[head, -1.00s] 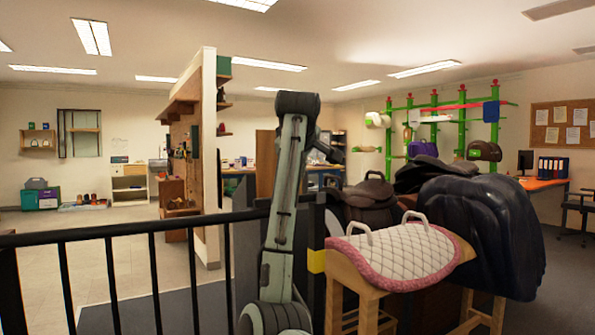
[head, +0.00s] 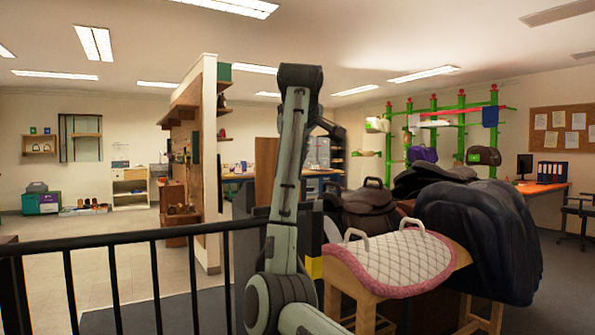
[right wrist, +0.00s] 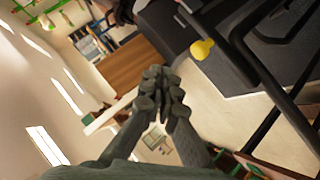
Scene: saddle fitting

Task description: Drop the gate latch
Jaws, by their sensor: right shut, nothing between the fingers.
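The black gate railing (head: 140,238) runs across the lower left of the head view, ending near my right arm. A yellow piece (head: 314,267) sits on a dark post there, partly hidden by my arm. In the right wrist view a yellow knob (right wrist: 202,49) shows on a dark grey panel beside black bars (right wrist: 265,75); it appears to be the latch. My right gripper (right wrist: 161,75) is shut and empty, its fingers together, apart from the knob in the picture. Whether the latch is up or down I cannot tell. My left gripper is out of view.
A white quilted pad with pink edging (head: 395,262) lies on a wooden stand just right of my arm. Dark saddles (head: 370,208) and a big dark cover (head: 485,240) stand behind it. Open tiled floor (head: 130,275) lies beyond the railing.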

